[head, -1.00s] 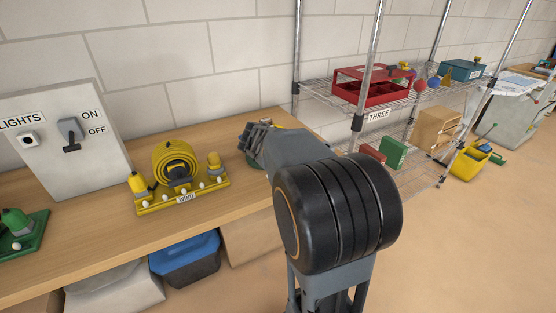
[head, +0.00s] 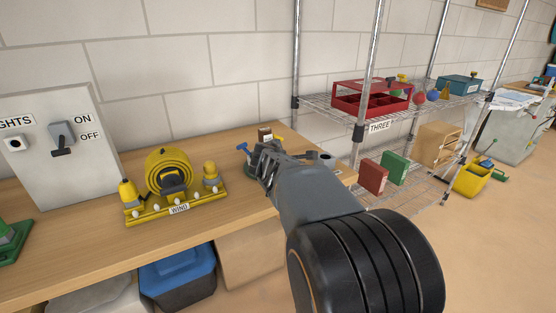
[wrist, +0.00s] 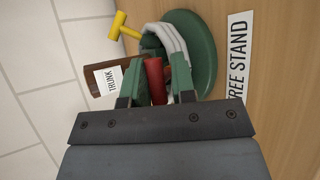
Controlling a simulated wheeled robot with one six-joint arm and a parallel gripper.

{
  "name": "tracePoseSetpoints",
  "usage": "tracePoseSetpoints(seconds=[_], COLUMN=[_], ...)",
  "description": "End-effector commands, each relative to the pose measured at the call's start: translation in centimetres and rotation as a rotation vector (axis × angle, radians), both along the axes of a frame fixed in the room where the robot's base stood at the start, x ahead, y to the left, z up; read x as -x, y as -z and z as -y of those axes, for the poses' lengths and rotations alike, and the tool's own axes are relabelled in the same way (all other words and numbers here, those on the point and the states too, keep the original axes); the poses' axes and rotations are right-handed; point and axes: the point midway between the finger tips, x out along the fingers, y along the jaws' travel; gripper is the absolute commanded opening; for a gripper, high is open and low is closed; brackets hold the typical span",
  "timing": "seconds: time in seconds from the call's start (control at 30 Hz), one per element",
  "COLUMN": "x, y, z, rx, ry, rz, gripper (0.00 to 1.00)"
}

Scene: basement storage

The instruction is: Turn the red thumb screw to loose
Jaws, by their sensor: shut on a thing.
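In the wrist view, a green round tree stand (wrist: 205,60) holds a pale collar (wrist: 168,42). A brown trunk (wrist: 103,67) with a TRUNK tag lies beside and partly inside it. The red thumb screw (wrist: 154,78) is between the two green-padded fingers of my gripper (wrist: 158,88), which is shut on it. The screw's far end is hidden at the collar. A yellow T-shaped thumb screw (wrist: 119,26) sticks out at the collar's far side. In the head view my gripper (head: 264,162) is at the stand on the bench, hiding most of it; a blue thumb screw (head: 243,148) shows there.
On the wooden bench (head: 95,238), a yellow WIND stand (head: 165,208) sits left of my gripper. Further left is a grey switch box (head: 50,165). A wire shelf (head: 320,100) with a red tray (head: 345,103) stands to the right. The wall is behind.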

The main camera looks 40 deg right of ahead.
Motion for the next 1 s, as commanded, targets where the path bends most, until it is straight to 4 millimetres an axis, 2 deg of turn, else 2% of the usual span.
tracePoseSetpoints(seconds=[0.3, 0.33, 0.57, 0.83, 1.0], x=[0.0, 0.0, 0.0, 0.1, 1.2], y=[0.0, 0.0, 0.0, -0.1, -1.2], z=[0.0, 0.0, 0.0, -0.1, -1.3], rx=[0.000, 0.000, 0.000, 0.000, 0.002], ry=[-0.002, -0.002, -0.001, -0.001, -0.003], rz=[0.000, 0.000, -0.001, -0.001, 0.003], gripper=[0.01, 0.27, 0.49, 0.49, 0.49])
